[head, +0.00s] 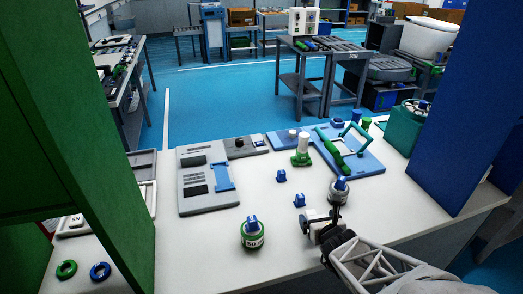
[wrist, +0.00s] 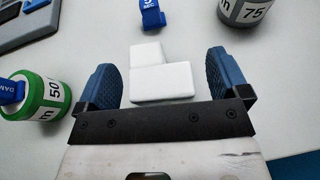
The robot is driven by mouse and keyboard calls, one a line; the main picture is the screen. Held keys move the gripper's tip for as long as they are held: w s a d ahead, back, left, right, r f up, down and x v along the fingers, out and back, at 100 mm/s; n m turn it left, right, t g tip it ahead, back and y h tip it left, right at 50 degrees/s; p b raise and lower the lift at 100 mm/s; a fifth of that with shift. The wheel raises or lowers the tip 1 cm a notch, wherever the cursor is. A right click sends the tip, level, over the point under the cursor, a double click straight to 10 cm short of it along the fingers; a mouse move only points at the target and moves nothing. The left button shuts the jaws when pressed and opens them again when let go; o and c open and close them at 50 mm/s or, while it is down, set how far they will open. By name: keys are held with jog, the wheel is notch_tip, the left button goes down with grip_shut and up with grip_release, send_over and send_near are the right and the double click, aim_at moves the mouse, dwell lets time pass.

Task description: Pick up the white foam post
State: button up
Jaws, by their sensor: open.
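A white foam post (wrist: 162,82) shows in the wrist view as two joined white blocks, between and slightly ahead of my fingers. In the head view the white piece (head: 318,214) shows small beside my gripper and is partly covered by it. My gripper (wrist: 165,80) is open, with one blue ribbed finger on each side of the post. Gaps of bare table show between the post and both fingers. In the head view my gripper (head: 321,220) is low over the front right of the white table. I cannot tell how far it is above the surface.
A green weight marked 50 (wrist: 38,95) stands close to the left finger. A grey weight marked 75 (wrist: 244,10) and a small blue piece (wrist: 152,14) lie beyond. A green panel (head: 75,130) and a blue panel (head: 466,110) flank the table. Grey and blue fixtures (head: 208,205) fill the back.

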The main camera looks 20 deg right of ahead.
aim_at(317, 217)
jog(key=shift+w+f, duration=0.2)
jog(key=shift+w, duration=0.3)
jog(key=c, duration=1)
jog(key=shift+r, duration=0.15)
jog(key=shift+r, duration=1.45)
jog(key=shift+s+r, duration=0.15)
jog(key=shift+r, duration=0.1)
jog(key=s+a, duration=0.1)
jog(key=s, duration=0.4)
jog(key=s+a+r, duration=0.1)
jog(key=s+a, duration=0.1)
jog(key=s, duration=0.3)
jog(key=s+a, duration=0.1)
jog(key=s, duration=0.4)
jog(key=shift+a+r, duration=0.15)
jog(key=shift+a, duration=0.25)
